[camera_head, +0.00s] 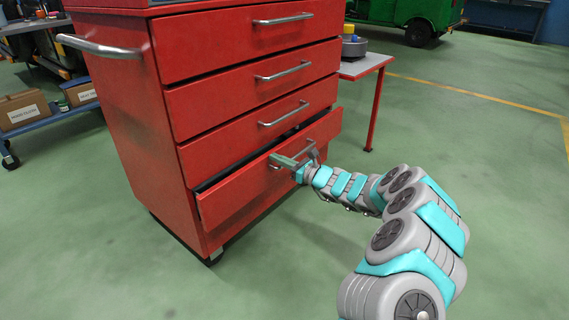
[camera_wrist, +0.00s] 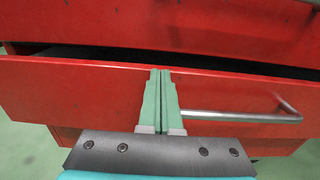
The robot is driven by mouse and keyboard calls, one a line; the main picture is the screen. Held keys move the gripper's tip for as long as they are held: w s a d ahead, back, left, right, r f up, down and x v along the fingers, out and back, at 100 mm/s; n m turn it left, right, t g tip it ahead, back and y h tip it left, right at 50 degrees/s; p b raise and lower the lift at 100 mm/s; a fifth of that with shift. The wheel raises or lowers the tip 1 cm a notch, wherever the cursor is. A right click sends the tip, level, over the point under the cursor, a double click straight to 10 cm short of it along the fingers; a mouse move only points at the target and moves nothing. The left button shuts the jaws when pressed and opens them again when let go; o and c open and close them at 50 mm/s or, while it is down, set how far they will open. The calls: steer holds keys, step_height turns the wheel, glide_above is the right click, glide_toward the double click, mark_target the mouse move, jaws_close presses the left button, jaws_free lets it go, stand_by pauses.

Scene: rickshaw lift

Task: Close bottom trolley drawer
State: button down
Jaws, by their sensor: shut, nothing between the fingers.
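The red trolley (camera_head: 140,120) stands upright on the green floor. Its bottom drawer (camera_head: 238,196) is pulled out a little, with a dark gap along its top edge. The bottom drawer also shows in the wrist view (camera_wrist: 70,95), with its silver bar handle (camera_wrist: 240,116) to the right of my fingers. My gripper (camera_head: 278,160) is at the front of the bottom drawer, by its handle. In the wrist view my gripper (camera_wrist: 161,75) has its two green fingers together and empty, tips at the drawer's front face. I cannot tell whether they touch it.
The three drawers above, such as the top one (camera_head: 230,45), look shut. A side table (camera_head: 365,66) with a red leg stands behind the trolley on the right. A blue cart with boxes (camera_head: 25,110) is at left. The floor at right is open.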

mark_target(268, 153)
steer(key=shift+a, duration=0.1)
steer(key=x, duration=0.3)
steer(key=shift+w+a+f, duration=0.15)
steer(key=shift+w+a, duration=0.25)
steer(key=shift+a, duration=0.1)
steer(key=shift+d, duration=0.1)
steer(key=shift+r, duration=0.3)
